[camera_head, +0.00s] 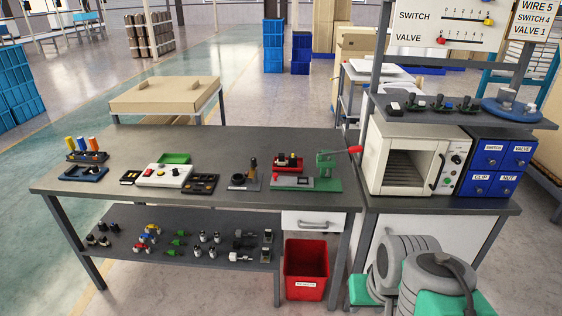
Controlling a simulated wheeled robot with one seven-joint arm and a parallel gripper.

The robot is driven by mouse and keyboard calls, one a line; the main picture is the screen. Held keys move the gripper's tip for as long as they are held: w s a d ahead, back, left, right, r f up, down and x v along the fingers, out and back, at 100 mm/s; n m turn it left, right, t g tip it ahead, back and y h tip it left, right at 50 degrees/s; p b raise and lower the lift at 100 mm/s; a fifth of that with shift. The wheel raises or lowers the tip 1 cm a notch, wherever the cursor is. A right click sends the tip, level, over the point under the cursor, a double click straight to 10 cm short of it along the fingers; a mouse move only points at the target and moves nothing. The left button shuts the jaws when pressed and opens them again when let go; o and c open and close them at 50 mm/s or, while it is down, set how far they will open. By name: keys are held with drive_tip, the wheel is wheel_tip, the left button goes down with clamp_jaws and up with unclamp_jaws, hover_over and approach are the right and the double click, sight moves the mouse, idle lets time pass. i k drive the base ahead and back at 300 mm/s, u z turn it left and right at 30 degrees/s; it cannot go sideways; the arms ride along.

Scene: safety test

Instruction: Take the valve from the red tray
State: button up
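The small red tray (299,168) lies on the back right part of the dark workbench top. Small dark and red parts sit in or on it; they are too small to tell which is a valve. A green press (325,163) with a red-tipped lever stands just right of the tray, and a grey and green fixture (293,182) lies directly in front of it. My gripper is not in view.
The workbench (240,141) also holds a white button box (164,176), a green tray (174,158), black trays and wire spools. A white oven (408,160) and blue labelled drawers (494,163) stand right. A red bin (306,268) is below. The bench's back strip is clear.

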sight(281, 162)
drive_tip(key=k, duration=0.25)
drive_tip(key=u, duration=1.25)
drive_tip(key=i, duration=1.9)
drive_tip(key=z, duration=0.25)
